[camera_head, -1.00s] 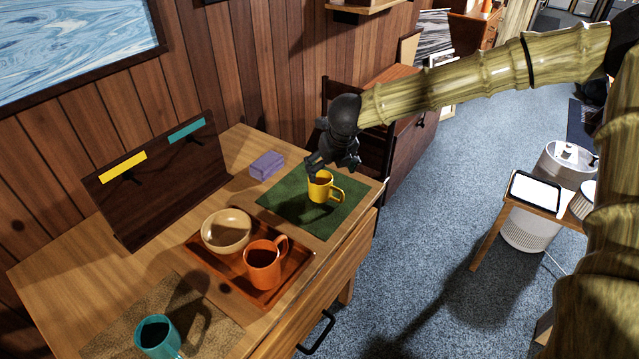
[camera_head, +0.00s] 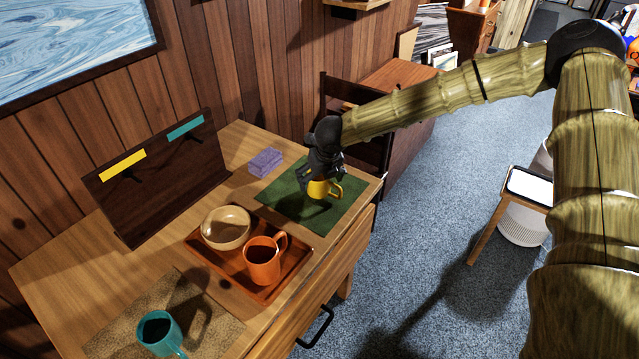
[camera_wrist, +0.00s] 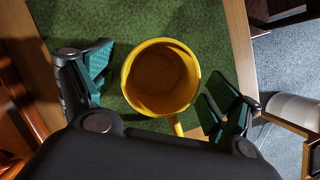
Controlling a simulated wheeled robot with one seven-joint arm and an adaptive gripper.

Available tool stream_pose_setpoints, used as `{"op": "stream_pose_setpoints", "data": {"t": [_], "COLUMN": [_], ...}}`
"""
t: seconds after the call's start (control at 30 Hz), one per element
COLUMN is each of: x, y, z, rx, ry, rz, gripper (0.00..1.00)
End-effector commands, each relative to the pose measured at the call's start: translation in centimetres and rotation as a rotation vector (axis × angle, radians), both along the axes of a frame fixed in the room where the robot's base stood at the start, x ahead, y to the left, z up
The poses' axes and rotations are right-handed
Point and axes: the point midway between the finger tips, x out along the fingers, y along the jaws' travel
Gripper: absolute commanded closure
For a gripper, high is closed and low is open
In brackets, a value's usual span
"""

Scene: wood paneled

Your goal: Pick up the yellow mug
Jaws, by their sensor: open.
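The yellow mug (camera_head: 322,189) stands upright on the green mat (camera_head: 349,196) at the right end of the table, its handle toward the right in the head view. My gripper (camera_head: 320,178) is right above it and hides its upper part. In the wrist view, the open mouth of the yellow mug (camera_wrist: 160,78) lies between the two green-padded fingers of my gripper (camera_wrist: 158,90). The fingers are spread, with a gap on each side of the mug. The mug's handle points toward the bottom of the wrist view and is partly hidden.
An orange mug (camera_head: 262,262) and a beige bowl (camera_head: 226,229) stand on a brown tray (camera_head: 292,281). A teal mug (camera_head: 158,332) stands on a tan mat (camera_head: 213,325). A purple block (camera_head: 265,162) lies behind the green mat. A dark rack (camera_head: 160,190) stands at the back left.

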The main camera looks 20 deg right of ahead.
Motion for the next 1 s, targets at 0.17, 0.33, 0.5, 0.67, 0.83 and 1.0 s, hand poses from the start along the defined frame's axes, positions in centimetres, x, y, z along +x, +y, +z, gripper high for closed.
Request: {"op": "stream_pose_setpoints", "data": {"t": [0.17,0.33,0.5,0.67,0.83,1.0], "x": [0.19,0.2,0.19,0.18,0.2,0.23], "y": [0.02,0.0,0.0,-0.02,-0.01,0.0], "z": [-0.48,-0.47,-0.45,-0.46,-0.42,-0.06], "rx": [0.0,0.0,0.0,0.0,0.0,0.001], "ry": [0.0,0.0,0.0,0.0,-0.001,-0.002], "rz": [0.0,-0.001,-0.001,-0.001,-0.001,-0.001], "gripper": [0.1,0.1,0.41,0.65,0.65,0.65]}}
